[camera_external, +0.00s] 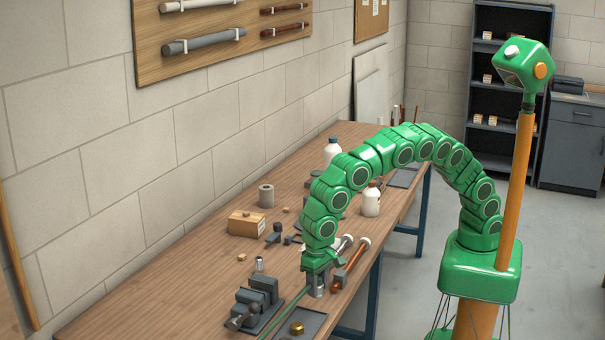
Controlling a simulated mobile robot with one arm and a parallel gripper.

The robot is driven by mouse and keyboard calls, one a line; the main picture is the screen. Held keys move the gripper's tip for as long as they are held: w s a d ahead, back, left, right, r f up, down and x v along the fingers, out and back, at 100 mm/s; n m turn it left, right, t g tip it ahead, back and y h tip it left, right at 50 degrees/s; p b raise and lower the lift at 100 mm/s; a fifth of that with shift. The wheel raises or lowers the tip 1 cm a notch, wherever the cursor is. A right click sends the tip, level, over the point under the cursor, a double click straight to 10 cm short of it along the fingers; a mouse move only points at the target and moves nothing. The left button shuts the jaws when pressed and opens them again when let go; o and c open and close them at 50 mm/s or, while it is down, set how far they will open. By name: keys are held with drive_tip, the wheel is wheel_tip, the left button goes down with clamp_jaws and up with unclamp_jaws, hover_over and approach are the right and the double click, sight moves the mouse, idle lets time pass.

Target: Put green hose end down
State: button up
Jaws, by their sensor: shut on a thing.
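The green hose (285,315) shows as a thin dark green line running from beneath my gripper down to the lower edge of the picture, beside the grey vise. My gripper (318,282) points down low over the front part of the wooden workbench (190,292). It is shut on the green hose end, which is mostly hidden by the fingers and the wrist. A grey cylindrical piece shows right at the fingertips. I cannot tell whether the hose end touches the bench.
A grey vise (256,303) and a dark tray (312,322) with a brass fitting (297,328) lie left of and below my gripper. A red-brown tool (350,263) lies close at right. White bottles (371,200), a cardboard box (246,223) and a grey roll (266,196) stand farther back.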

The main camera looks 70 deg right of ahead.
drive_tip(key=shift+w+a+f, duration=0.3)
drive_tip(key=shift+a+f, duration=0.1)
drive_tip(key=shift+f, duration=0.25)
drive_tip(key=shift+w+a+f, duration=0.35)
drive_tip(key=shift+a+f, duration=0.05)
drive_tip(key=shift+f, duration=0.25)
drive_tip(key=shift+w+a+f, duration=0.3)
drive_tip(key=shift+a+f, duration=0.1)
drive_tip(key=shift+f, duration=1.7)
drive_tip(key=o, duration=1.1)
drive_tip(key=shift+f, duration=0.1)
drive_tip(key=shift+r, duration=6.1)
